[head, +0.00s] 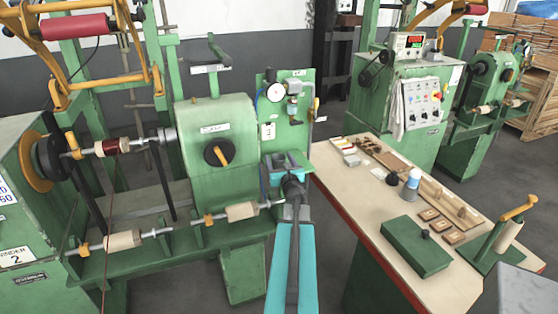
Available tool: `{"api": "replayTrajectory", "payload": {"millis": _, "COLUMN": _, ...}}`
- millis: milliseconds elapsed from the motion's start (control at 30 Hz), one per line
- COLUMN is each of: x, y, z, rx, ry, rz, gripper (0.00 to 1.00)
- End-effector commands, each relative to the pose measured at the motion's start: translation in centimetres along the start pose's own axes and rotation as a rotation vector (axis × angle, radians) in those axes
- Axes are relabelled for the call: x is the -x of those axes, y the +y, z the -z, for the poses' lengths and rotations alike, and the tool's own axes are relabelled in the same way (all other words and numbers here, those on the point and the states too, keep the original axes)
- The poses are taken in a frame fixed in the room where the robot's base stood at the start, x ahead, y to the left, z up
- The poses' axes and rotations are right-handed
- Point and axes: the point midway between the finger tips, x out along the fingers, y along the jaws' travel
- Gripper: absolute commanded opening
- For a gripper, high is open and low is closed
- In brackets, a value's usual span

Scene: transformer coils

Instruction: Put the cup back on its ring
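A small blue-and-white cup-like piece (411,186) stands on the workbench at the right; I cannot tell for sure that it is the task's cup. A gauge and a small regulator-like fitting (293,108) are on the green upright panel, and a ring on it is too small to make out. My teal arm reaches up from the bottom middle, and my gripper (287,163) is in front of the panel, below the fitting. The dark wrist partly hides it. I cannot tell whether its fingers are open or hold anything.
The green winding machine (215,150) with spools on shafts is left of my arm. The workbench (375,226) at the right bears a green box (416,246), wooden pieces and a spool stand (502,240). A control cabinet (408,105) stands behind. Grey floor separates machine and bench.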

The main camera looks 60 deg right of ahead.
Motion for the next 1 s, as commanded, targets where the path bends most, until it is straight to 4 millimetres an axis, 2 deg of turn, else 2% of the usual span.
{"api": "replayTrajectory", "payload": {"millis": 400, "x": 0.1, "y": 0.1, "z": -0.4, "rx": -0.001, "ry": 0.000, "rz": 0.000, "gripper": 0.63}}
{"api": "replayTrajectory", "payload": {"millis": 1000, "x": 5.3, "y": 0.1, "z": -0.3, "rx": -0.001, "ry": -0.001, "rz": -0.001, "gripper": 0.63}}
